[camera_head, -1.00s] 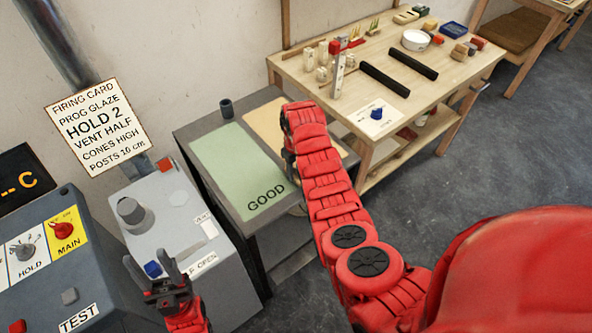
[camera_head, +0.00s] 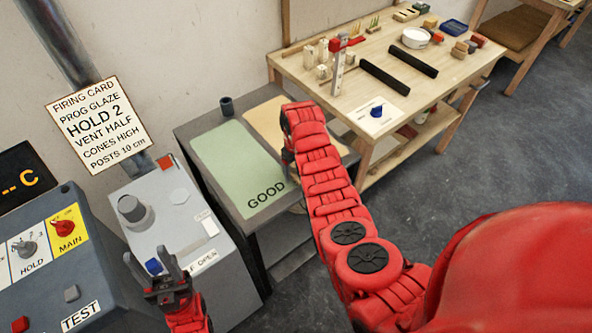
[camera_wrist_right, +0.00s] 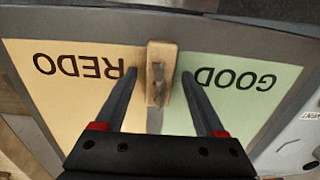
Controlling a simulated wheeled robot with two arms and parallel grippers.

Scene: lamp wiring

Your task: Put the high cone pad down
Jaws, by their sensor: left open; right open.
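A small tan block-like pad (camera_wrist_right: 161,75) with dark spots on its face shows in the right wrist view. It lies over the border between the orange REDO area (camera_wrist_right: 70,85) and the green GOOD area (camera_wrist_right: 240,65). My right gripper (camera_wrist_right: 158,72) is open, with one finger on each side of the pad. In the head view my right arm hides the pad and most of that gripper. I cannot tell whether the pad touches the surface. My left gripper (camera_head: 172,270) is open over the grey control box, near a blue knob (camera_head: 153,266).
The firing card (camera_head: 100,127) reads "cones high". The wooden bench (camera_head: 440,85) holds black bars, a red-topped post (camera_head: 338,65), a white bowl (camera_head: 415,38) and several blocks. A blue piece (camera_head: 377,111) sits on a white card.

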